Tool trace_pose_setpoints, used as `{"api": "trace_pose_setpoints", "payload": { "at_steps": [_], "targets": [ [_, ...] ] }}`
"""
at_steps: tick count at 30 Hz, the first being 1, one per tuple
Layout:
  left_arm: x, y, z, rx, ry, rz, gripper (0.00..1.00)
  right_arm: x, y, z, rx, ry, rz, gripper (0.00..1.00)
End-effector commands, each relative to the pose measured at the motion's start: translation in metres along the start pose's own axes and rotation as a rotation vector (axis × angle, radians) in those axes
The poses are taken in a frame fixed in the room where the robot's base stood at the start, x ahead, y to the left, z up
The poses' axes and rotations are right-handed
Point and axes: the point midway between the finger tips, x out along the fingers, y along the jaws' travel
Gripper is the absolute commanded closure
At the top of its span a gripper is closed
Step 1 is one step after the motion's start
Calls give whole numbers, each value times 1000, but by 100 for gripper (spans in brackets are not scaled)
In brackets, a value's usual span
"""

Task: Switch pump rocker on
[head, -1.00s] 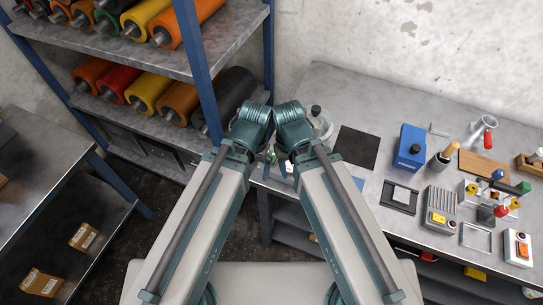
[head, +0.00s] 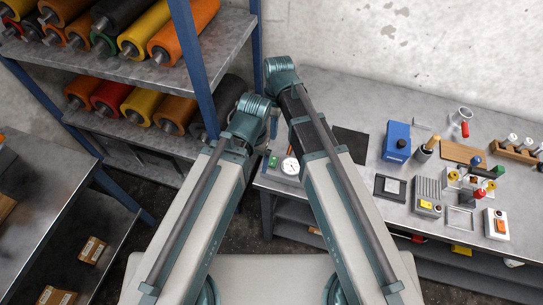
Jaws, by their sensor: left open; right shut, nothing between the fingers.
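A white switch box (head: 489,230) stands at the front right of the workbench. It has an orange rocker (head: 501,226) on its face. This is the likeliest pump rocker, but I cannot read a label or tell which way it is tipped. Both of my arms reach forward from the bottom of the head view, left of the box and well apart from it. The right arm reaches farther up the picture than the left. The fingers of both grippers are hidden behind the arm links.
The workbench (head: 350,105) also bears a blue box (head: 396,141), a finned grey unit (head: 427,190), a dial gauge (head: 290,166), a dark mat (head: 351,144) and coloured knobs. A shelf rack (head: 150,68) with rollers stands left. The bench's back strip is mostly clear.

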Motion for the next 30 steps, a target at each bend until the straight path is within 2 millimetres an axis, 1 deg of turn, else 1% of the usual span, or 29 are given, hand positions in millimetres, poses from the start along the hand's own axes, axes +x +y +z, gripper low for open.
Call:
{"api": "trace_pose_setpoints", "payload": {
  "at_steps": [11,17,23,30],
  "targets": [
    [0,0,0,0,0,0,2,0,0,0,-7,0,-1,100],
    [8,1,0,1,0,0,2,8,0,0,-6,0,-1,100],
    [26,2,-2,5,0,-1,2,27,1,0,-6,0,-1,100],
    [59,5,-3,12,0,-2,2,60,1,0,-6,0,-1,100]
  ]
}}
